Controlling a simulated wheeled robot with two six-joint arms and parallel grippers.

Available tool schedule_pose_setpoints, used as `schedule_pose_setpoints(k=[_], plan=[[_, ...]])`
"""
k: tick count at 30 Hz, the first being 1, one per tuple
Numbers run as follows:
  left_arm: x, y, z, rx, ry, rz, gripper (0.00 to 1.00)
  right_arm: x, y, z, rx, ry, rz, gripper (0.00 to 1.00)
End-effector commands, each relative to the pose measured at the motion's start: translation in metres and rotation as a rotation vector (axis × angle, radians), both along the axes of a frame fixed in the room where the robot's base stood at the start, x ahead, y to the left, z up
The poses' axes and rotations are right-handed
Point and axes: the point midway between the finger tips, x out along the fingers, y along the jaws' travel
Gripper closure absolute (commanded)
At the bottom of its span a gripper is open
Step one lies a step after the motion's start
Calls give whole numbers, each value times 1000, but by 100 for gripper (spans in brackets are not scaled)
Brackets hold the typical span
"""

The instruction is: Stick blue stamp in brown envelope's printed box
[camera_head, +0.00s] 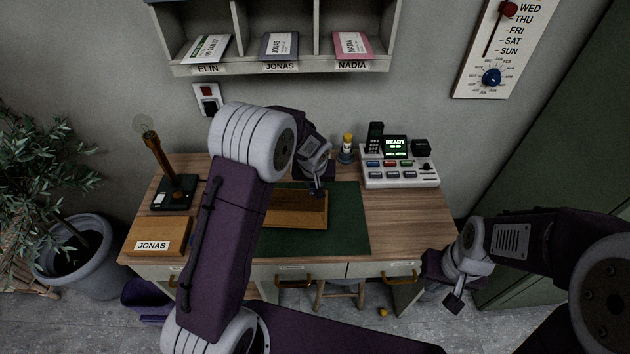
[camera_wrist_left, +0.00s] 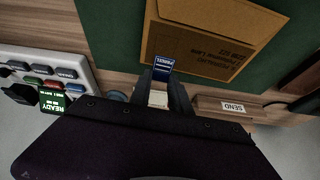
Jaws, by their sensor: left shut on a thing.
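The brown envelope (camera_head: 300,209) lies on the green mat (camera_head: 345,230) on the desk. In the left wrist view the envelope (camera_wrist_left: 205,50) shows upside-down print along its near edge. My left gripper (camera_head: 317,191) is over the envelope's far right part. In the left wrist view, the left gripper (camera_wrist_left: 160,90) is shut on the blue stamp (camera_wrist_left: 163,63), which overlaps the envelope's edge in the picture. I cannot tell whether stamp and envelope touch. The printed box cannot be made out. My right gripper (camera_head: 454,302) hangs in front of the desk at the right; its jaw opening is unclear.
A device with a READY screen (camera_head: 396,146) stands at the back right. A lamp (camera_head: 173,190) and a wooden JONAS box (camera_head: 160,236) are at the left. A SEND label (camera_wrist_left: 233,106) shows in the wrist view. Named pigeonholes (camera_head: 277,67) hang above.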

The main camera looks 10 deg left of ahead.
Motion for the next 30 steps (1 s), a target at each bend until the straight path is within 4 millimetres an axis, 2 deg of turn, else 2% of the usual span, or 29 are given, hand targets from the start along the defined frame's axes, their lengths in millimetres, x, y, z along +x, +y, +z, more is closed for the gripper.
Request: schedule_pose_setpoints(k=[1,10,14,21,22,24,25,30], plan=[[0,0,-11,0,1,0,100,0,0,-9,0,0,0,100],[0,0,-47,0,1,0,100,0,0,-40,0,0,0,100],[0,0,-52,0,0,0,100,0,0,-45,0,0,0,100],[0,0,-51,0,0,0,100,0,0,-44,0,0,0,100],[0,0,-51,0,0,0,74,0,0,-44,0,0,0,100],[0,0,-51,0,1,0,55,0,0,-44,0,0,0,100],[0,0,-51,0,1,0,51,0,0,-44,0,0,0,100],[0,0,-51,0,1,0,51,0,0,-44,0,0,0,100]])
